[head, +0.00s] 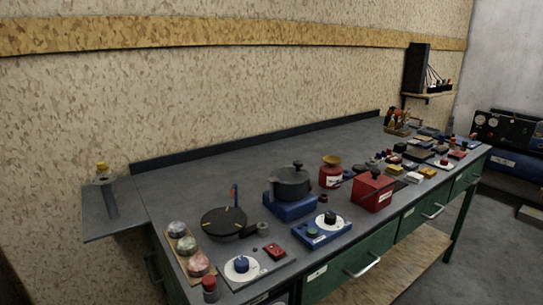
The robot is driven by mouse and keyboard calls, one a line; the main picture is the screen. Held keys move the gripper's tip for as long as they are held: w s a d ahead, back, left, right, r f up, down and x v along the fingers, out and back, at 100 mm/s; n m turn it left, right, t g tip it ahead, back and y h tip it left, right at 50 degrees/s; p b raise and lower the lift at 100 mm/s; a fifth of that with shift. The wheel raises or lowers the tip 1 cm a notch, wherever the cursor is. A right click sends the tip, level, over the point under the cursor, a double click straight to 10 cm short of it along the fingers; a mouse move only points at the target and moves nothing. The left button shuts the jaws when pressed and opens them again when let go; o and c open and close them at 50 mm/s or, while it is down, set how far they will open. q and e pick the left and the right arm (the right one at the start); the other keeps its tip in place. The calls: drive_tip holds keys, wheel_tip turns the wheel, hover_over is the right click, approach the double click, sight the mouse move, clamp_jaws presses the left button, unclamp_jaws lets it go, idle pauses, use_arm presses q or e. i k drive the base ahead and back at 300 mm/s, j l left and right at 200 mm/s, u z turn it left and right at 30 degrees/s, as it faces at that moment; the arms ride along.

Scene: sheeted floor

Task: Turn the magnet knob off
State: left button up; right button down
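Several dials stand on the grey workbench (190,158); their labels are too small to read, so I cannot tell which is the magnet knob. A blue knob (241,265) sits on a white round dial on a dark plate at the near front corner. A black knob (330,217) sits on a white dial on a blue box (316,240), beside a small green button (312,232). A small red knob (444,162) on a white dial is at the far right. Neither of my grippers is in view.
Close to the dials are a red switch (274,251), a black disc (222,222), a black pot (291,182) on a blue base, a red box (373,191) and a wooden rack of round pieces (178,229). The far right is crowded; the back left is clear. Green drawers (350,262) are below.

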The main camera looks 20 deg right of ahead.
sight(443, 162)
drive_tip(key=z, duration=1.25)
